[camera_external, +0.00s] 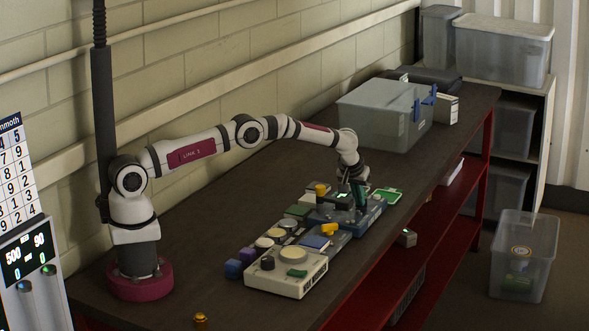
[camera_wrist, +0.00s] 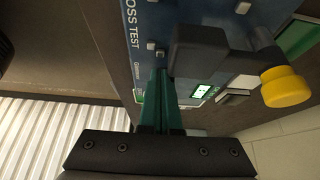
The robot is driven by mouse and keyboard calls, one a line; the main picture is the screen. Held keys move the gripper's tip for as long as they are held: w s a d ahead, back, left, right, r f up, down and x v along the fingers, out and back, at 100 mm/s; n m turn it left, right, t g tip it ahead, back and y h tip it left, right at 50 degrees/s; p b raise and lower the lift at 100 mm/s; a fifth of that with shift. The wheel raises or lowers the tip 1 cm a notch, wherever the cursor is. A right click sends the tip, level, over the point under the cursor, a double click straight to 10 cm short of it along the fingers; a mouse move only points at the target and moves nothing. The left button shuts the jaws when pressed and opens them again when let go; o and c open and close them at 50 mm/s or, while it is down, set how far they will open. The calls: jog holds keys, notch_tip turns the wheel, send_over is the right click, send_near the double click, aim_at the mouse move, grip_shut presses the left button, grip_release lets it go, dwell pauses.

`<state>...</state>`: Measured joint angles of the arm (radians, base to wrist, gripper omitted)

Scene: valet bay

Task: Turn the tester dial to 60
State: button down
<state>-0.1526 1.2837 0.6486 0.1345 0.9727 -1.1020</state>
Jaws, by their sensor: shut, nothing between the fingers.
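A blue tester panel (camera_external: 345,213) lies on the bench under my gripper. In the wrist view the panel (camera_wrist: 150,22) carries the partly cut-off lettering "OSS TEST" and a small lit green display (camera_wrist: 202,91), too small to read. My gripper (camera_wrist: 160,75) is shut and empty, its green fingers together at the panel. It also shows in the external view (camera_external: 361,207). A dark block (camera_wrist: 198,52) sits right of the fingertips, beside a yellow knob (camera_wrist: 285,87). I cannot tell which part is the dial, its setting, or whether the fingers touch anything.
A cream box (camera_external: 287,284) with a black knob and a green part stands nearer the camera. Several small coloured blocks sit left of it. A clear bin (camera_external: 382,112) stands farther back. The bench's near left is mostly clear.

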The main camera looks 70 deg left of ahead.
jog(key=shift+s+a, duration=0.45)
jog(key=shift+s, duration=0.05)
jog(key=shift+s+a, duration=0.1)
jog(key=shift+a, duration=0.15)
jog(key=shift+s+d, duration=0.1)
dwell(0.3)
jog(key=shift+s+d, duration=0.1)
jog(key=shift+s, duration=0.1)
notch_tip(320, 180, up, 6)
jog(key=shift+d, duration=0.1)
jog(key=f, duration=0.2)
jog(key=w+d+f, duration=0.1)
jog(key=f, duration=0.1)
jog(key=w+f, duration=0.1)
jog(key=f, duration=0.1)
jog(key=shift+d, duration=0.25)
dwell(0.3)
